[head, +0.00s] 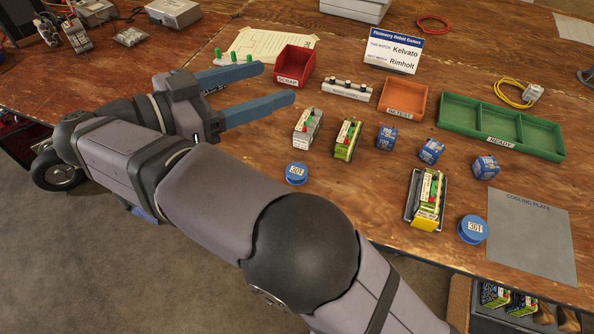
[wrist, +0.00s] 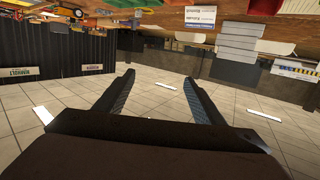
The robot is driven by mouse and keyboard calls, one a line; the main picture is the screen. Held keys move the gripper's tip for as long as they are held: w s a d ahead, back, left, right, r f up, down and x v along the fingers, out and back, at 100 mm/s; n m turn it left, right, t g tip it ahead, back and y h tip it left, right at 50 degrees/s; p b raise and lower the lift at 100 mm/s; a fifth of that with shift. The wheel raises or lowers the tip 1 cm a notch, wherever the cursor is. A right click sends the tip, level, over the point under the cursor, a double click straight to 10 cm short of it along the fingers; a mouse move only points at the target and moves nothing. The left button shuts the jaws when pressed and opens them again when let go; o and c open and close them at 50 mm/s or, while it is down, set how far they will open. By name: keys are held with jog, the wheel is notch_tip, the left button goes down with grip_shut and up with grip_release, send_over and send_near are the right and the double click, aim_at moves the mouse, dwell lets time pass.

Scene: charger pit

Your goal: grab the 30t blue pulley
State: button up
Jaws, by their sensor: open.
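A blue pulley (head: 296,173) lies flat near the front of the wooden table, left of the middle, and its label seems to read 30T. A second blue pulley (head: 473,229) lies farther right, beside the cooling plate; its label looks like 36T. My gripper (head: 277,83) is open and empty, above the table's left part, up and left of the first pulley, with its blue fingers pointing right. In the wrist view my gripper (wrist: 159,76) shows its two fingers apart with nothing between them. Neither pulley can be made out there.
A red scrap bin (head: 294,66), an orange retest bin (head: 403,99) and a green three-part ready tray (head: 502,124) stand behind. Green-topped modules (head: 346,139) and blue cubes (head: 386,138) stand near the left pulley. A grey cooling plate (head: 532,235) lies at right.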

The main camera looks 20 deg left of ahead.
notch_tip(320, 180, down, 28)
jog(key=shift+f, duration=0.2)
jog(key=shift+p+x, duration=0.7)
jog(key=shift+x, duration=3)
jog(key=shift+a+r, duration=0.1)
jog(key=shift+a, duration=0.05)
jog(key=c, duration=1.2)
